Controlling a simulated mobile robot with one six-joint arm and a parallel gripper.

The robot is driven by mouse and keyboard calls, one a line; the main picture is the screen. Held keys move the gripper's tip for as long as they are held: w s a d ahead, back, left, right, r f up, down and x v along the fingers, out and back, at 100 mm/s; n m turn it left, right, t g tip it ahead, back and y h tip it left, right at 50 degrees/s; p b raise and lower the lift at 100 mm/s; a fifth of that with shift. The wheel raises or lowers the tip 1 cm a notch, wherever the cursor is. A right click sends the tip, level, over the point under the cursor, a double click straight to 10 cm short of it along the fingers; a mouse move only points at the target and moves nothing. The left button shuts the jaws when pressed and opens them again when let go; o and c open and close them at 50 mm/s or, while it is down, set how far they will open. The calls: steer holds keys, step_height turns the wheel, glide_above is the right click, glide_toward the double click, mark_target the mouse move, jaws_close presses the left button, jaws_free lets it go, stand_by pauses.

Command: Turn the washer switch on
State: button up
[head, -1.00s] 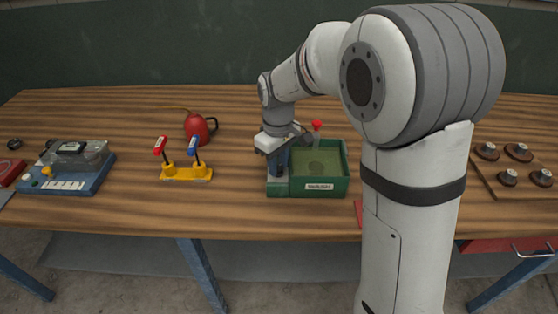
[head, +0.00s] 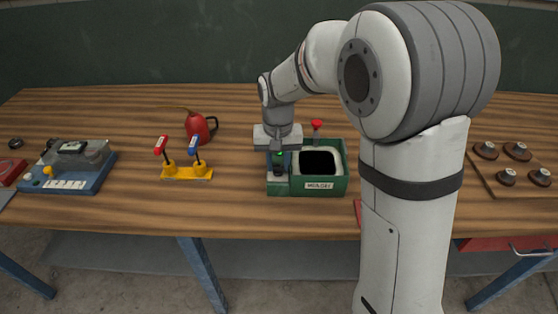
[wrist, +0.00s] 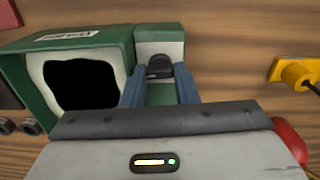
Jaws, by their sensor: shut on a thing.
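The washer is a green open-topped box (head: 335,187) with a pale label on its front, standing mid-table. Its basin (head: 317,162) looks black inside a whitish border. The box also shows at upper left in the wrist view (wrist: 20,60). The black washer switch (wrist: 159,66) sits on the narrow left section of the unit in the head view, and a small green spot shows there. My gripper (wrist: 160,84) is over that section, its blue fingers either side of the switch and shut on it. In the head view my gripper (head: 279,163) partly hides the switch.
A red-handled lever (head: 317,126) stands behind the basin. A yellow base with red and blue levers (head: 187,174) and a red oil can (head: 199,128) are to the left. A blue device (head: 70,180) is farther left. Several round knobs sit on a board (head: 490,180) at right.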

mark_target(277, 166)
steer(key=shift+w+m, duration=0.1)
steer(key=shift+m, duration=0.2)
stand_by(0.4)
steer(key=o, duration=1)
steer(key=shift+r+p, duration=0.55)
steer(key=shift+r, duration=0.05)
step_height(277, 166, up, 7)
steer(key=p, duration=0.5)
steer(key=shift+a, duration=0.1)
steer(key=shift+f, duration=0.1)
